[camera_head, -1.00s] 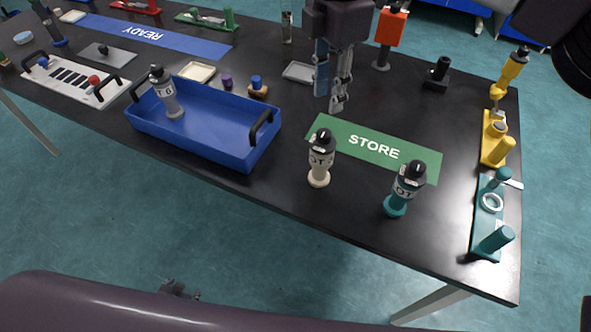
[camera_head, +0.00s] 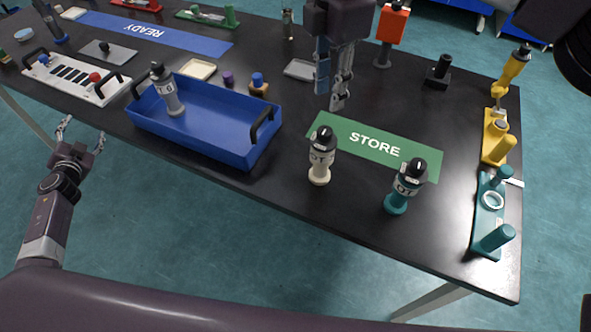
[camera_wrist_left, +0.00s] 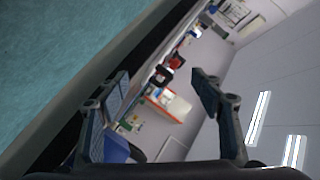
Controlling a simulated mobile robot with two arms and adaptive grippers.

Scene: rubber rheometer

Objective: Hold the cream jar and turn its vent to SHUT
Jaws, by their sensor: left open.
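The cream jar (camera_head: 319,174) stands upright near the table's front edge, at the left end of the green STORE mat. It has a dark cap with a pale mark on top and a label band; the vent's setting is too small to read. My left gripper (camera_head: 83,132) is open and empty, off the table's front edge at far left, well away from the jar. Its spread fingers also show in the left wrist view (camera_wrist_left: 160,78). My right gripper (camera_head: 338,105) hangs fingers down above the table behind the cream jar; its opening is unclear.
A teal jar (camera_head: 396,205) stands right of the cream jar. A blue tray (camera_head: 205,139) with a grey jar (camera_head: 172,104) in it lies to the left. The STORE mat (camera_head: 345,131) is bare. Yellow (camera_head: 495,133) and teal (camera_head: 487,222) fixtures line the right edge.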

